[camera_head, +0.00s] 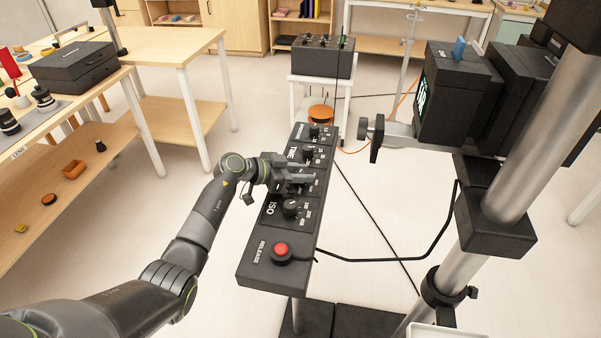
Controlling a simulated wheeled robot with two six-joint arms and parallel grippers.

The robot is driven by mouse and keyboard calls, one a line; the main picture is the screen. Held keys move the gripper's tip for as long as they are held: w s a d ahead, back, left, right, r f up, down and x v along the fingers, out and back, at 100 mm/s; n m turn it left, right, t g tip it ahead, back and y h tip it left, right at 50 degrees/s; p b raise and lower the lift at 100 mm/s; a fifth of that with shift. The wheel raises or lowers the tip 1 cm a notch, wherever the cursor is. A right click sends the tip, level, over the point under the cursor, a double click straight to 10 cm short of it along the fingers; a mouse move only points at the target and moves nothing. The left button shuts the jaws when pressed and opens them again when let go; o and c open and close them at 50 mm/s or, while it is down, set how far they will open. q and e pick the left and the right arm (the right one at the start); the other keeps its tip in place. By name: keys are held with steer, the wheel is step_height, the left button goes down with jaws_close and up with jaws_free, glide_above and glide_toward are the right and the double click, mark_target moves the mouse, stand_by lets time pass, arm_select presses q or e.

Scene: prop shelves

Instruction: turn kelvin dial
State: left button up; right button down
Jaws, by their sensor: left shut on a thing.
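A long black control panel (257,272) stands on a post, with a row of black dials and printed labels. My left gripper (304,178) reaches over it from the left and is shut on a dial between the TIME dial (308,156) and the ISO dial (290,208). The gripper covers this dial and its label, so I cannot read whether it says kelvin. Another dial (314,132) sits at the far end; its label is too small to read. A red release button (281,249) is at the near end. My right gripper is not in view.
A large black camera (457,95) on a metal column (540,110) stands close on the right. A black cable (400,258) runs from the panel to it. Wooden tables (160,45) with props are at left. A black box with knobs (322,56) stands behind.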

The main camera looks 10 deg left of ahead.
arm_select(q)
steer(key=m+g+h+b, duration=0.1)
steer(key=m+g, duration=0.1)
steer(key=g, duration=0.1)
steer(key=shift+f+m+b, duration=0.15)
steer(key=shift+m+b, duration=0.25)
steer(key=m+g+h+b, duration=0.1)
steer(key=m+g+b, duration=0.3)
steer(key=b, duration=0.3)
steer(key=shift+f+g, duration=0.1)
steer(key=shift+g, duration=0.2)
steer(key=shift+b, duration=0.45)
steer(key=shift+r+m+g+b, duration=0.2)
steer(key=shift+m+g+b, duration=0.35)
steer(key=shift+b, duration=0.2)
steer(key=o, duration=1)
